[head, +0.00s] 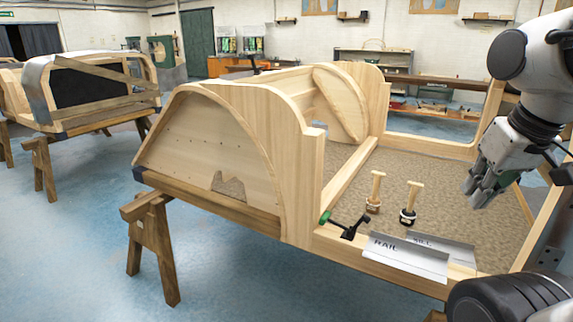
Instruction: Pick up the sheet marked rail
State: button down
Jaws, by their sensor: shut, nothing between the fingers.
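The sheet marked RAIL (405,257) is a pale metal sheet lying on the front rail of the wooden bodyframe. A second metal sheet (441,248) lies just behind it and partly overlaps it in the view; its marking is small and looks like SILL. My gripper (482,190) hangs above the frame floor, up and to the right of both sheets. It is shut, empty and apart from them.
A green-and-black clamp (345,224) sits on the rail left of the sheets. Two wooden-handled tools (375,192) (411,202) stand upright behind them. The wooden bodyframe (300,170) rests on trestles (152,245). Another bodyframe (90,90) stands far left. Blue floor is clear at front left.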

aim_at(423, 257)
jog(key=i+j+z, duration=0.3)
jog(key=j, duration=0.2)
jog(key=i+j+z, duration=0.1)
jog(key=j+z, duration=0.15)
jog(key=j, duration=0.3)
jog(key=i+j+z, duration=0.1)
jog(key=j+z, duration=0.2)
jog(key=j, duration=0.3)
jog(key=j+z, duration=0.25)
jog(key=j, duration=0.35)
jog(key=i, duration=0.05)
